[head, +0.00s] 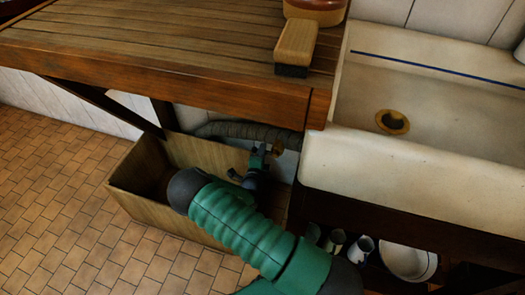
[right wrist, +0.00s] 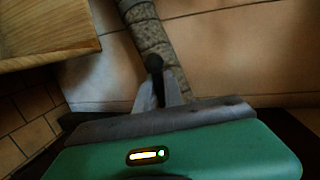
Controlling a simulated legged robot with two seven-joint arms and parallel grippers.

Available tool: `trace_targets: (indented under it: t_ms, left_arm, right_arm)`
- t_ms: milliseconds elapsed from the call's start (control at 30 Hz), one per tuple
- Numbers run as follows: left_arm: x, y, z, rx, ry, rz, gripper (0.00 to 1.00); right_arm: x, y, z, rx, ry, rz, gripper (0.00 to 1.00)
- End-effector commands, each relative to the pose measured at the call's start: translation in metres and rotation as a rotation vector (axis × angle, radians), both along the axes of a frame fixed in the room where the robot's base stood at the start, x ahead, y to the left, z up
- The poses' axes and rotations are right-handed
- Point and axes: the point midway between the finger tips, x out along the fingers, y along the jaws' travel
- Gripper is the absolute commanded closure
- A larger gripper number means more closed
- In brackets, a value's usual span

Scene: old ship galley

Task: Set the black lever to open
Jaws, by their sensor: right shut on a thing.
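The black lever (right wrist: 154,64) shows in the right wrist view as a dark rounded end between the fingertips of my right gripper (right wrist: 158,88). The gripper is shut on it. Behind it runs a grey wrapped pipe (right wrist: 148,34), which also shows in the head view (head: 235,129) under the counter. In the head view my right gripper (head: 263,149) reaches under the counter edge, beside the pipe's right end. The lever cannot be made out there, and its setting cannot be read. My left gripper is not in view.
A wooden counter (head: 150,48) overhangs the right gripper, with a brush (head: 295,45) on top. A wooden box (head: 150,205) stands below, left of the gripper. A white sink (head: 375,185) is at the right, with mugs and a bowl (head: 408,262) beneath. The tiled floor at left is clear.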

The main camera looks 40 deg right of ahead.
Motion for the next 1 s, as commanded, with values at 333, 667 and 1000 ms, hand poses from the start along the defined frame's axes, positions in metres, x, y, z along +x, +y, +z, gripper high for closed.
trace_targets:
  t_ms: [333,667,1000]
  left_arm:
    - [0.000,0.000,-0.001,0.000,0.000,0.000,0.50]
    - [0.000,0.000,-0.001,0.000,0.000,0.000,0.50]
    - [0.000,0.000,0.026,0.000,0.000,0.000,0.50]
  right_arm:
    - [-0.003,-0.001,-0.003,0.002,0.007,-0.004,0.71]
    - [-0.001,0.000,-0.001,0.000,0.004,-0.001,0.66]
    - [-0.037,0.055,0.016,0.002,0.007,0.001,0.66]
